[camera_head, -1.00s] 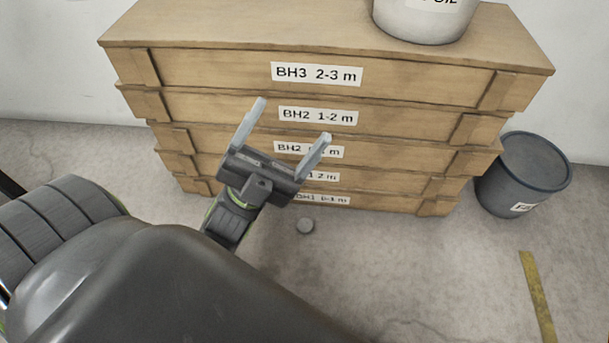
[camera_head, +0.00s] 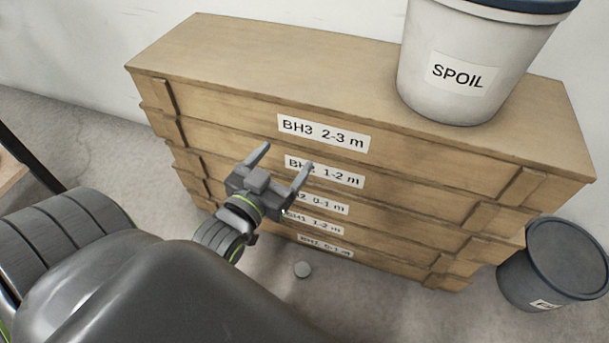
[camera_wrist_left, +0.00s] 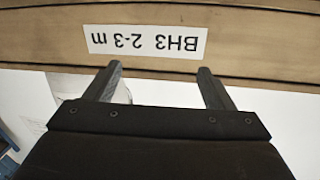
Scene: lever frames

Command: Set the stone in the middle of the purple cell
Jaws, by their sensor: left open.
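My left gripper (camera_head: 285,158) is open and empty in front of the stacked wooden boxes. In the left wrist view its two fingers (camera_wrist_left: 160,68) stand apart with nothing between them, near an upside-down "BH3 2-3 m" label. No purple cell shows in either view. My right gripper is not in view.
The stack of wooden boxes (camera_head: 220,105) stands against a white wall. A white bucket labelled "SPOIL" (camera_head: 425,90) stands on its top at the right. A dark grey bucket (camera_head: 535,285) stands on the floor right of the stack. The top's left part is clear.

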